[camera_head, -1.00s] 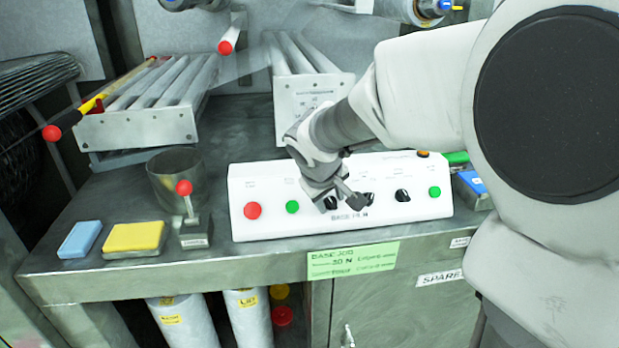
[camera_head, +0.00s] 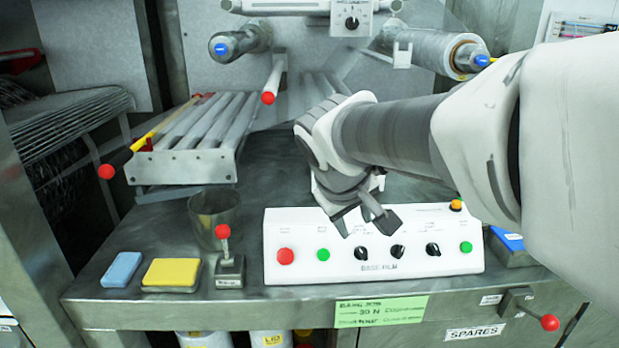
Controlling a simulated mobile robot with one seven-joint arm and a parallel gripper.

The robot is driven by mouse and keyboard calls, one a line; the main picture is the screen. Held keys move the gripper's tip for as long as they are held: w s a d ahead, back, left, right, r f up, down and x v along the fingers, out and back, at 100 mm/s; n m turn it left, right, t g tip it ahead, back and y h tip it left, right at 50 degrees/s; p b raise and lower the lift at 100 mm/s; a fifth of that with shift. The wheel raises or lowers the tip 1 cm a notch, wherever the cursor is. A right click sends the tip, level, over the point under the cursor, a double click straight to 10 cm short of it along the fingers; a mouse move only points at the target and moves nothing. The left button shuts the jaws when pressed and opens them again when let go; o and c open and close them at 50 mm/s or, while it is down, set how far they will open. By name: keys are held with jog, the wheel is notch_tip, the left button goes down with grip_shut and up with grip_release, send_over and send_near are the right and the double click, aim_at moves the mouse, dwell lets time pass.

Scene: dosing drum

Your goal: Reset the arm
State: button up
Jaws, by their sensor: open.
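My arm reaches in from the right of the head view. My gripper (camera_head: 362,226) points down over the top rear of the white control panel, with its two fingers apart and nothing between them. The control panel (camera_head: 300,232) carries a red button (camera_head: 285,256), green buttons, several black knobs and an orange button at its upper right. The fingertips look to be above or in front of the knobs; I cannot tell whether they touch the panel.
Left of the panel stand a red-ball lever (camera_head: 222,232), a yellow block (camera_head: 172,273), a blue block (camera_head: 122,269) and a metal cup (camera_head: 204,205). Roller racks (camera_head: 185,165) and film rolls (camera_head: 455,55) are behind. A red-knobbed handle (camera_head: 549,322) juts out at the front right.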

jog(key=shift+v, duration=1.05)
jog(key=shift+s, duration=0.1)
jog(key=s+d+f+m+y, duration=0.2)
jog(key=s+f, duration=0.1)
jog(key=s, duration=0.5)
jog(key=s+d+f+m+y, duration=0.1)
jog(key=s+d+f+m, duration=0.15)
jog(key=s, duration=0.55)
notch_tip(320, 180, up, 14)
jog(key=p, duration=1.3)
jog(key=shift+p, duration=0.4)
jog(key=shift+d+f, duration=0.1)
jog(key=shift+f, duration=0.05)
